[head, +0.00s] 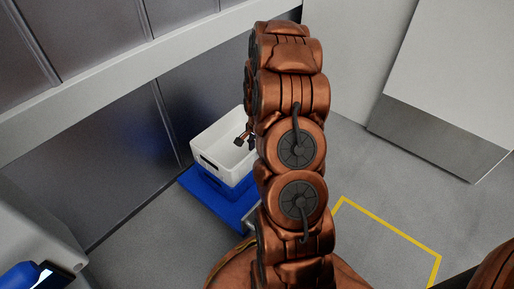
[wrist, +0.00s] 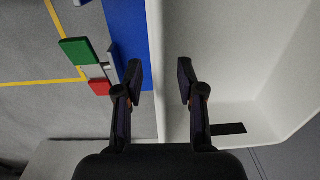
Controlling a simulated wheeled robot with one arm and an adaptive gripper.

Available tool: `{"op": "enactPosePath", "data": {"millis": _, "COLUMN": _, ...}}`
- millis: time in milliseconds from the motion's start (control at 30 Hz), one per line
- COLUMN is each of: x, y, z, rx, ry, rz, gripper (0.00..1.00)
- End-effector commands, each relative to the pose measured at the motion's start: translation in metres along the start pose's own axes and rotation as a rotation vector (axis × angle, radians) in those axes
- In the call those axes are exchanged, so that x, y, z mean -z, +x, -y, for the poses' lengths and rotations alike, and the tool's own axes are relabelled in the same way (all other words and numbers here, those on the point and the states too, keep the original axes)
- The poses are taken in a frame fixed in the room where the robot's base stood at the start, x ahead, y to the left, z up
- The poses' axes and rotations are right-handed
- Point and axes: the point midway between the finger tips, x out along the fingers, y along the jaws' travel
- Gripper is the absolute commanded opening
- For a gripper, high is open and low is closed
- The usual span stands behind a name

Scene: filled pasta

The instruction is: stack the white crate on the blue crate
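The white crate (head: 208,165) is open-topped and empty where I can see into it. It stands upright on a low, flat blue base (head: 212,200); I cannot tell whether this is the blue crate or a platform. No other blue crate shows clearly. My gripper (wrist: 160,73) is open, with one finger on each side of the white crate's wall (wrist: 153,50) in the wrist view; the fingers look apart from it. In the head view my arm hides part of the crate and most of my gripper.
A green pad (wrist: 79,51) and a red pad (wrist: 100,87) stick out beside the blue base. Metal panels (head: 120,130) stand close behind the crate. A white cabinet (head: 455,75) is at right. Yellow lines (head: 395,232) mark clear grey floor at right.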

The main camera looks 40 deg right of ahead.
Motion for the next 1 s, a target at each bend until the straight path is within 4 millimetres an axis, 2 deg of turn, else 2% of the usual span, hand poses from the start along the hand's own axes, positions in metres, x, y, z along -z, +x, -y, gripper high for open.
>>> {"op": "enactPosePath", "data": {"millis": 267, "x": 0.0, "y": -0.003, "z": 0.0, "rx": 0.0, "ry": 0.0, "rz": 0.0, "gripper": 0.39}}
{"op": "enactPosePath", "data": {"millis": 1000, "x": 0.0, "y": -0.061, "z": 0.002, "rx": 0.001, "ry": -0.001, "rz": -0.001, "gripper": 0.39}}
